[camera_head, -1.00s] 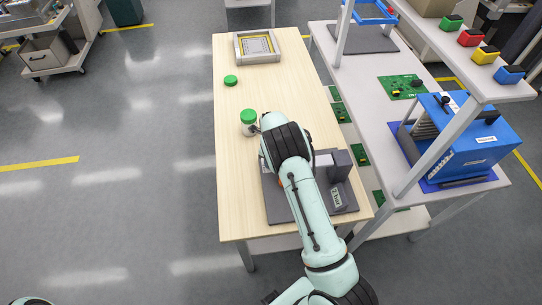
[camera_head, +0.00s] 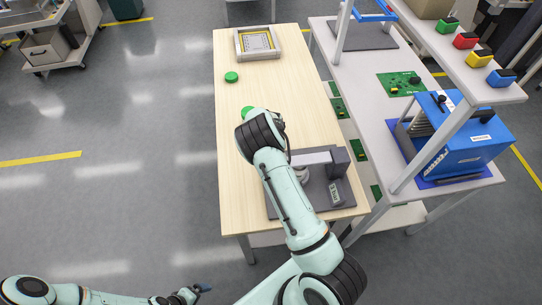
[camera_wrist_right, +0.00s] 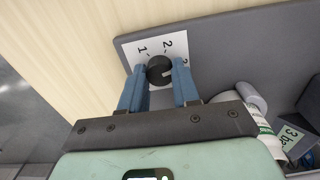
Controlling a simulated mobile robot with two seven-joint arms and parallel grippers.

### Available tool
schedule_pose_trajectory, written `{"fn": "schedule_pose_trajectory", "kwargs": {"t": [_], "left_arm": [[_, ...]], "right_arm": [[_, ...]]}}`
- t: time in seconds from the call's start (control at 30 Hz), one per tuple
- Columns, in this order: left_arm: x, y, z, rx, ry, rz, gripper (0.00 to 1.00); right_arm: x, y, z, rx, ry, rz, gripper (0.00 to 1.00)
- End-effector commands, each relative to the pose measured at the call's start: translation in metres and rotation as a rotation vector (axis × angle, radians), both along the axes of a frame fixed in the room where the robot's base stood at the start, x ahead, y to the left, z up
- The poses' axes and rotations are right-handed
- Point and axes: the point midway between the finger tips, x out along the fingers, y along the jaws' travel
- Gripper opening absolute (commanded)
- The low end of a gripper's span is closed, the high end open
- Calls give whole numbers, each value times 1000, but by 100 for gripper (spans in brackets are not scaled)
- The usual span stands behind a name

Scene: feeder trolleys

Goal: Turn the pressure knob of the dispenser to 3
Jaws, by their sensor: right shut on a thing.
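The dispenser (camera_head: 341,168) is a dark grey unit on a grey base at the near right of the wooden table. In the right wrist view its dark round pressure knob (camera_wrist_right: 158,66) sits on a white dial plate (camera_wrist_right: 133,46) with 1 and 2 visible and 3 partly hidden by a finger. A pale mark on the knob points right, toward the 3 side. My right gripper (camera_wrist_right: 160,72) has its blue fingers on both sides of the knob, shut on it. My left gripper (camera_head: 196,291) is at the lower left, off the table; its jaw opening is unclear.
A "3 bar" label (camera_wrist_right: 291,134) shows beside a white bottle (camera_wrist_right: 259,124). A green-lidded jar (camera_head: 247,112) is partly behind my right arm; a green cap (camera_head: 231,77) and framed tray (camera_head: 257,43) lie farther back. A blue machine (camera_head: 461,142) stands on the right bench.

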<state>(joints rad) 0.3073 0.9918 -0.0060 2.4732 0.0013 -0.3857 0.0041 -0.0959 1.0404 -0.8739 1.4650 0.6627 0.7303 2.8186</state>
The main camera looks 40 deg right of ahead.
Motion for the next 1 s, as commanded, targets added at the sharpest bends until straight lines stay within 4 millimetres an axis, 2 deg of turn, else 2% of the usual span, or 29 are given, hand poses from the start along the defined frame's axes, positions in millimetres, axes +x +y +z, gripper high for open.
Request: {"fn": "schedule_pose_trajectory", "kwargs": {"t": [0.4, 0.97, 1.0], "left_arm": [[0, 0, 0, 0, 0, 0, 98], [0, 0, 0, 0, 0, 0, 98], [0, 0, 0, 0, 0, 0, 98]], "right_arm": [[2, -1, 1, -2, -4, -199, 0], [1, -1, 1, -2, -3, -230, 0], [1, -1, 1, -1, -3, -230, 37]]}}
